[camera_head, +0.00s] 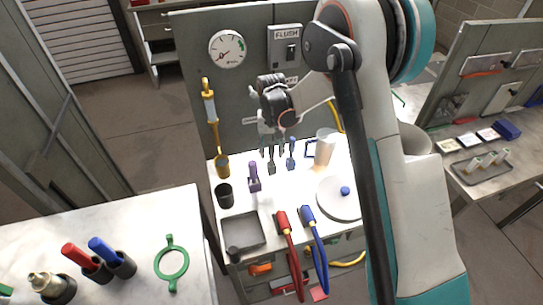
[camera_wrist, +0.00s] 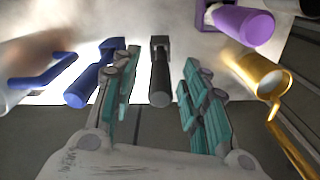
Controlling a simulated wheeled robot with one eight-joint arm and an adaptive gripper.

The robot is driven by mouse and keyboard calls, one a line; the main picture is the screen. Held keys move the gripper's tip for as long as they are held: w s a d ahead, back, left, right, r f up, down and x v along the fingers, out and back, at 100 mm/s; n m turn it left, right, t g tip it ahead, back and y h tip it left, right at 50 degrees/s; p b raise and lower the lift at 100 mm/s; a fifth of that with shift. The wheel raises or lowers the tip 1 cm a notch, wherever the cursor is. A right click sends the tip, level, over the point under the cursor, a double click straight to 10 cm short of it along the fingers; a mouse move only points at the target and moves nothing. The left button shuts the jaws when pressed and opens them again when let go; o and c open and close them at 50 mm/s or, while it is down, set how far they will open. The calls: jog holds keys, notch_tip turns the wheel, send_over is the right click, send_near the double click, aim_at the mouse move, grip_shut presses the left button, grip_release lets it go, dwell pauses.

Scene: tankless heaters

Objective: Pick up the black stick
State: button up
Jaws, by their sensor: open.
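The black stick (camera_wrist: 160,82) stands between my two fingers in the wrist view, beyond their tips or between them; I cannot tell the exact depth. In the head view the black stick (camera_head: 271,165) is a small dark upright piece on the white worktop below my gripper (camera_head: 275,142). My gripper is open, with teal-padded fingers on either side of the stick and a gap to each side. It holds nothing.
A blue stick (camera_wrist: 88,88) stands close left of the left finger, and a purple stick (camera_wrist: 243,25) stands to the right. A gold fitting (camera_wrist: 268,78) is right of the right finger. A grey panel with a gauge (camera_head: 228,49) rises behind the worktop.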

grip_shut()
jog(key=shift+r, duration=0.15)
